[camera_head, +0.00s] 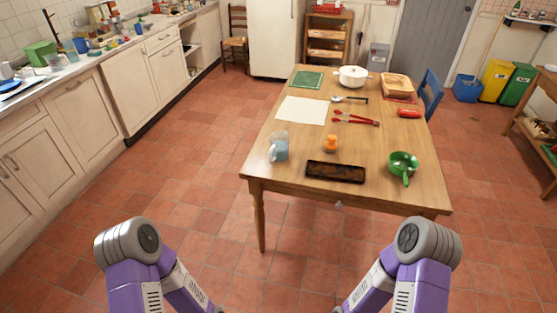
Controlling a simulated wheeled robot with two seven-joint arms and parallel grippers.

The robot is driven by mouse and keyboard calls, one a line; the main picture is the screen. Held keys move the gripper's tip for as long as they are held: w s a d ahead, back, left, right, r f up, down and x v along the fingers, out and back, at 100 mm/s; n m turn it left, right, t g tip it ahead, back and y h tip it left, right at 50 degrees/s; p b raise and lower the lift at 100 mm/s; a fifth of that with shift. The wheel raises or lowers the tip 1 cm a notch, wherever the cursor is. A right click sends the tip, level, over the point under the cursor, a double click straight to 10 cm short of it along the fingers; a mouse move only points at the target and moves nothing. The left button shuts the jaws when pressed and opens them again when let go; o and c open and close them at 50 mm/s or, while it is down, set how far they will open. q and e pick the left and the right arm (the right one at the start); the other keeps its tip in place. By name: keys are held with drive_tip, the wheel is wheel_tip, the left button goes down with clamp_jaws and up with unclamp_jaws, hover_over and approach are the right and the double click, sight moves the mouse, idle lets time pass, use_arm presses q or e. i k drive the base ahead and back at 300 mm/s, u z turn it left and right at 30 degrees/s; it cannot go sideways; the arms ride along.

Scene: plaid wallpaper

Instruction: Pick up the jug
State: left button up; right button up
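The jug (279,147) is a clear vessel, bluish in its lower part, with a handle on its left side. It stands upright near the left front edge of the wooden table (290,180). My two purple and grey arms show at the bottom of the view, short of the table. Both grippers are out of view below the picture's lower edge, so whether they are open or shut does not show. Nothing touches the jug.
Near the jug are an orange object (330,143), a dark rectangular tray (335,171) and a green pan (403,163). Behind it lie a white sheet (302,110) and red tongs (354,118). A blue chair (431,91) stands at the right. Tiled floor before the table is clear.

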sight(278, 151)
drive_tip(key=k, duration=0.95)
drive_tip(key=z, duration=0.85)
drive_tip(key=i, duration=1.2)
drive_tip(key=u, duration=0.45)
drive_tip(key=i, duration=0.95)
drive_tip(key=u, duration=0.95)
